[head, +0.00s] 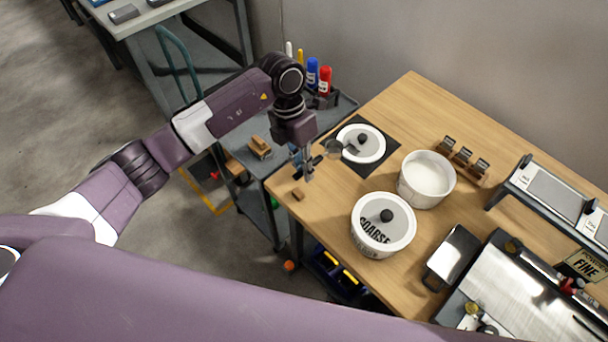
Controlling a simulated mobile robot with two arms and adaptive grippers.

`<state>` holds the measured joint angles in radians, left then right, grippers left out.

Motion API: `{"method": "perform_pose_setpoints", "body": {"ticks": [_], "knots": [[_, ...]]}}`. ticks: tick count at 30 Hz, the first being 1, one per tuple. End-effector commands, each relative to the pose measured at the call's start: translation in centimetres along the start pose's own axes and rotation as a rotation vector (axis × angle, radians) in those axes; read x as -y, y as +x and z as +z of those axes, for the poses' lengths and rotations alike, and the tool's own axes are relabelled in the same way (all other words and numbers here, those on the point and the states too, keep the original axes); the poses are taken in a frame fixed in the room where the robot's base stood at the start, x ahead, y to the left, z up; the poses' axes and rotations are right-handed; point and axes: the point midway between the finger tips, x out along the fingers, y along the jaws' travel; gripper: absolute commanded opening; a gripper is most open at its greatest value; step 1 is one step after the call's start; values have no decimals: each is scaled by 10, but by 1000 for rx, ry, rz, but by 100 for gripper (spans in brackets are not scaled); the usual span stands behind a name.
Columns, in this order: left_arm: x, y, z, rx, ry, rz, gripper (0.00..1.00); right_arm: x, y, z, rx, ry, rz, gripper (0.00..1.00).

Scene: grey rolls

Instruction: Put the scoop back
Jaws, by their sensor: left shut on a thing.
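My left gripper (307,175) points down over the left corner of the wooden table and is shut on the dark handle of the scoop (333,148). An open white pot (427,180) with pale contents stands right of the lid. A lidded white pot marked COARSE (383,225) stands nearer to me. Whether the scoop touches the table is unclear. My right gripper is out of view.
A dark-edged metal pan (452,254) and a FINE sign (586,266) are at right. A cart with bottles (318,76) stands beyond the table.

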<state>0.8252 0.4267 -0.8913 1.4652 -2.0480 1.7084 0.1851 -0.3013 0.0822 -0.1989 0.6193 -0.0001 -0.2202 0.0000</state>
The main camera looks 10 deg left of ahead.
Motion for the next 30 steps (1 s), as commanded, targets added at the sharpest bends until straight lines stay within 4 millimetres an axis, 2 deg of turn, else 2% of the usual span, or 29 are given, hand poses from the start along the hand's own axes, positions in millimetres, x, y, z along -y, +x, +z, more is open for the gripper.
{"method": "perform_pose_setpoints", "body": {"ticks": [9, 30], "knots": [[-8, 39, -1, -2, -1, -1, 0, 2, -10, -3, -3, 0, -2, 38], [-13, 53, -1, -1, -1, 1, 0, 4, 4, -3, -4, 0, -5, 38]]}}
